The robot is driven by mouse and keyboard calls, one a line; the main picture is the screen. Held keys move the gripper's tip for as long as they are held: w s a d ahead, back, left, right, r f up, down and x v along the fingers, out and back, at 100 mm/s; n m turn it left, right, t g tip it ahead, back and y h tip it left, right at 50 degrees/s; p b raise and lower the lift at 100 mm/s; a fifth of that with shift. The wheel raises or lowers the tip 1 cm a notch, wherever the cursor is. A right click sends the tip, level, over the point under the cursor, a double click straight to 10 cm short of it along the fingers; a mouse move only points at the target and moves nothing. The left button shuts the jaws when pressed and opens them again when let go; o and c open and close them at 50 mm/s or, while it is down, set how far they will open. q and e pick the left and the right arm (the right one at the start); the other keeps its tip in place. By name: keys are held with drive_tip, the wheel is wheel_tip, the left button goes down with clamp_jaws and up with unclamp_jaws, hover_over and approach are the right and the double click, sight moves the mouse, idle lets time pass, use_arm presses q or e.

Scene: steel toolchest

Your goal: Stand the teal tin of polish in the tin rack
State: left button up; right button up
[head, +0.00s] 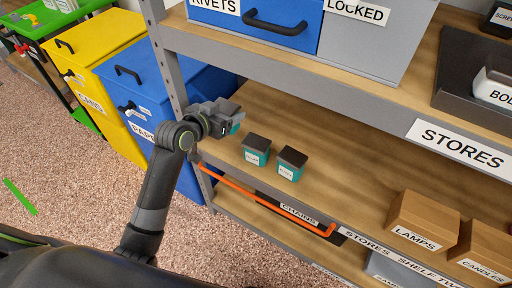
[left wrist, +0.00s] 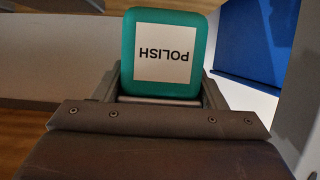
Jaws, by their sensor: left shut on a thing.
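My left gripper (head: 222,118) is shut on the teal tin of polish (left wrist: 168,55). In the left wrist view its white POLISH label reads upside down, and the tin sits between the two fingers. In the head view only a small teal part of the tin (head: 235,128) shows past the gripper, at the left end of the middle shelf. I cannot tell whether it touches the shelf. Two similar teal tins with dark lids, a left one (head: 256,155) and a right one (head: 289,171), stand on that shelf to its right. I cannot make out a tin rack. My right gripper is not in view.
A grey shelf post (head: 164,52) stands just left of the gripper, and the upper STORES shelf (head: 408,118) overhangs the middle one. Blue (head: 140,88) and yellow (head: 88,45) cabinets stand at the left. A LAMPS box (head: 421,218) is at right. The middle shelf behind the tins looks clear.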

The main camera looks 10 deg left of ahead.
use_arm(q)
wheel_tip(320, 180, down, 5)
drive_tip(key=shift+r+b, duration=0.1)
drive_tip(key=shift+b, duration=0.5)
wheel_tip(320, 180, down, 3)
drive_tip(key=shift+s+f+b, duration=0.1)
drive_tip(key=shift+f+b, duration=0.1)
drive_tip(key=shift+b, duration=0.45)
drive_tip(key=shift+f, duration=0.1)
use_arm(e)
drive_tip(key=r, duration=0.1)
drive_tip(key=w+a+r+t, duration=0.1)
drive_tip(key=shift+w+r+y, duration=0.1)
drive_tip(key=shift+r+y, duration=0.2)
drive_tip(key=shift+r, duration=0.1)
use_arm(q)
drive_tip(key=o, duration=0.7)
drive_tip(key=shift+f, duration=0.1)
drive_tip(key=shift+o, duration=0.2)
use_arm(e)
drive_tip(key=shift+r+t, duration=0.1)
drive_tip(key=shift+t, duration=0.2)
